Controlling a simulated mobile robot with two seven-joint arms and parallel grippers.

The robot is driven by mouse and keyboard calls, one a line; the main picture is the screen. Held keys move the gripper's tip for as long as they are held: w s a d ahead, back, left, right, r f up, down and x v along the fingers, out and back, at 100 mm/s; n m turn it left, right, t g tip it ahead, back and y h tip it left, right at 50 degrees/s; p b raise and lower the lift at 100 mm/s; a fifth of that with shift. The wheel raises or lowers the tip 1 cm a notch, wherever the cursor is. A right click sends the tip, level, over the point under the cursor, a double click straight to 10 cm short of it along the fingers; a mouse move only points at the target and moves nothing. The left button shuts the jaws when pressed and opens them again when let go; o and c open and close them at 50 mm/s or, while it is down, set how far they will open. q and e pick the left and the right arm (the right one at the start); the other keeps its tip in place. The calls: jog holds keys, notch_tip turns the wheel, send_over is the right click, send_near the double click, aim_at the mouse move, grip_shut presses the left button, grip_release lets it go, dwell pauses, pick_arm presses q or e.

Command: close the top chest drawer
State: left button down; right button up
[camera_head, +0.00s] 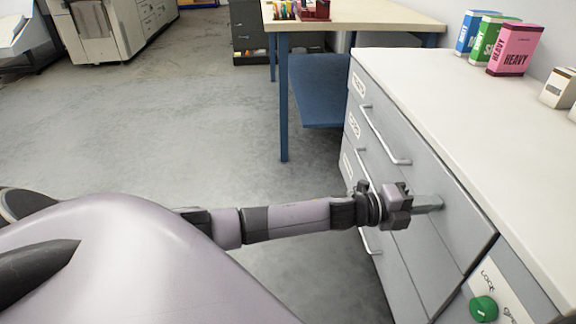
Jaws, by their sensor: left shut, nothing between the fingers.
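The chest is grey with a pale top (460,110), on the right. Its top drawer (425,150) has a long metal bar handle (386,136). The drawer front looks about level with the chest's face; I cannot tell whether a small gap is left. My left gripper (436,203) is shut and empty. Its fingertips are at the top drawer's front, below and to the right of the handle; I cannot tell if they touch. My gripper and wrist hide part of the lower drawers. My right gripper is not in view.
Lower drawer handles (368,241) stick out beside my arm. A green knob (484,308) sits on a panel right of the drawers. Blue, green and pink boxes (514,50) stand on the chest top. A blue-legged table (350,14) stands behind. The floor (180,120) at left is clear.

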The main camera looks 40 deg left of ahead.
pick_arm(q)
jog(key=shift+w+d+r, duration=0.15)
jog(key=shift+w+d, duration=0.2)
jog(key=shift+w, duration=0.1)
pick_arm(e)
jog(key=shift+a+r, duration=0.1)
pick_arm(q)
jog(key=shift+r, duration=0.15)
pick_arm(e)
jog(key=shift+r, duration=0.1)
